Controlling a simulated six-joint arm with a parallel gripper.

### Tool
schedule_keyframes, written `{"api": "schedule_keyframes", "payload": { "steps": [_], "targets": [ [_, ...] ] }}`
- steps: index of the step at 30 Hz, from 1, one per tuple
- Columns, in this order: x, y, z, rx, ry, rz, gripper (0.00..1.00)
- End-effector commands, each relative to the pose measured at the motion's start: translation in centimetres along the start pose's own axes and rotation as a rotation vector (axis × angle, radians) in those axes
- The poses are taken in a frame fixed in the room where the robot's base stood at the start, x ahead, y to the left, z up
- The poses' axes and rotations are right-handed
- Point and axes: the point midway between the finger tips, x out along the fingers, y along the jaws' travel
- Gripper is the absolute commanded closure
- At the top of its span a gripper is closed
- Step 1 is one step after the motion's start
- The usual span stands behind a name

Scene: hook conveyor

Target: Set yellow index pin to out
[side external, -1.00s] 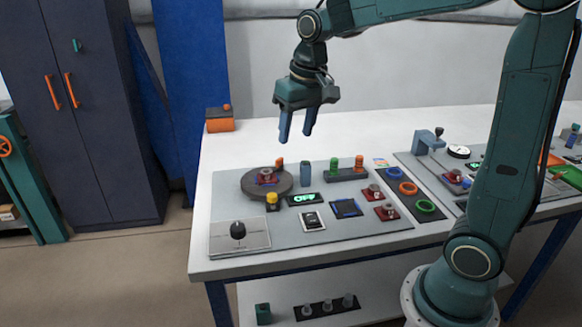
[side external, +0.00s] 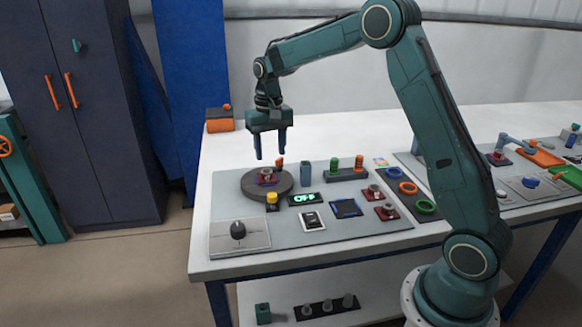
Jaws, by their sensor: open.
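The yellow index pin (side external: 272,197) is a small yellow knob on a dark block. It stands upright at the front edge of the round dark turntable (side external: 284,188) on the grey panel. A red part (side external: 266,177) sits on the turntable. My gripper (side external: 271,156) points down with its two blue fingers apart and empty. It is above the back of the turntable, behind and higher than the yellow pin. I cannot tell from this view whether the pin is in or out.
An orange peg (side external: 279,163) and a blue-grey block (side external: 306,174) stand close to the turntable. A lit green display (side external: 304,198) reads OFF. A black knob (side external: 238,230) is at front left. Green and orange pegs and coloured rings lie to the right.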

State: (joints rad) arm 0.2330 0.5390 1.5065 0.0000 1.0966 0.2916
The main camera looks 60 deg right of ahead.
Motion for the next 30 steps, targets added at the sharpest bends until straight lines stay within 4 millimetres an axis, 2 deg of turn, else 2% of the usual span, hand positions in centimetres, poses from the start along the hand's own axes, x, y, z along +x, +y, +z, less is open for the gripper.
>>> {"api": "schedule_keyframes", "payload": {
  "steps": [5,11,17,30],
  "targets": [
    [0.2,0.0,0.0,0.0,0.0,0.0,0.52],
    [1.4,0.0,0.1,-0.001,-0.002,0.001,0.52],
    [3.8,0.0,0.1,-0.001,-0.003,0.001,0.52],
    [10.5,0.0,0.1,-0.001,-0.002,0.001,0.52]
  ]
}}
